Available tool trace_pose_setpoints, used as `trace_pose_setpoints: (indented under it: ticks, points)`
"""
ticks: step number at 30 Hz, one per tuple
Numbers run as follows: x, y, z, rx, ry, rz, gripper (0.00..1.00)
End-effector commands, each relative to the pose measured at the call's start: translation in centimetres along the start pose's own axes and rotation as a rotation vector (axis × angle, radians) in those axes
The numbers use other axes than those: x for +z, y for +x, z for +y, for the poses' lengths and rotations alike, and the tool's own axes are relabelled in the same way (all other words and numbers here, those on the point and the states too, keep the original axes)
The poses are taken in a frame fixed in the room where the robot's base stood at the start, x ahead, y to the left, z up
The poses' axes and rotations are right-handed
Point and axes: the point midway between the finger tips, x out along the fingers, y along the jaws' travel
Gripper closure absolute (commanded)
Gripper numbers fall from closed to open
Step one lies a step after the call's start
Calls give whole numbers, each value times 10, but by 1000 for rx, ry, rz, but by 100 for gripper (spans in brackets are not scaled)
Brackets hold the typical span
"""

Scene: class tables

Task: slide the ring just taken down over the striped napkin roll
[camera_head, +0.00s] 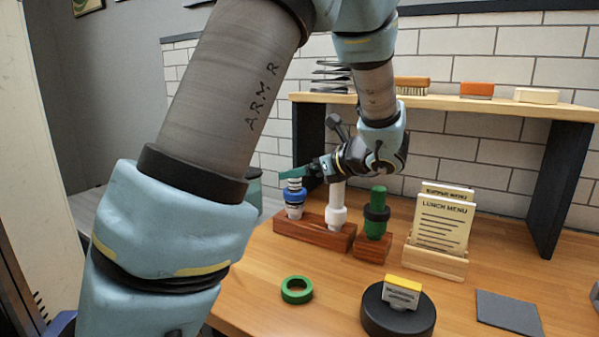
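The striped napkin roll (294,184) stands upright at the left end of a reddish wooden stand (314,232), with white and dark bands showing. A blue ring (294,196) sits around its middle. My gripper (291,174) reaches in from the right, its teal fingers just above the top of this roll. The view is too small and edge-on to show whether the fingers are apart or hold a ring. A green ring (296,289) lies flat on the table, apart from the gripper.
Right of the striped roll stand a white roll (336,191) with a white ring and a green roll (378,192) with a dark ring. A menu holder (436,260), a black round base (398,319) and a grey mat (508,313) stand farther right. A shelf (450,103) spans behind.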

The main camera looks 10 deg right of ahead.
Motion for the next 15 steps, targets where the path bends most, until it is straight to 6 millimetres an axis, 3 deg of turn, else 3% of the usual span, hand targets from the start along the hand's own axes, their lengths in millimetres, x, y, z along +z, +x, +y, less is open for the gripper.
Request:
trace_pose_setpoints:
  ticks: [9,15]
  points:
    - [-1,-62,-1,-5,-4,0,0]
    - [0,-90,0,-3,-3,0,0]
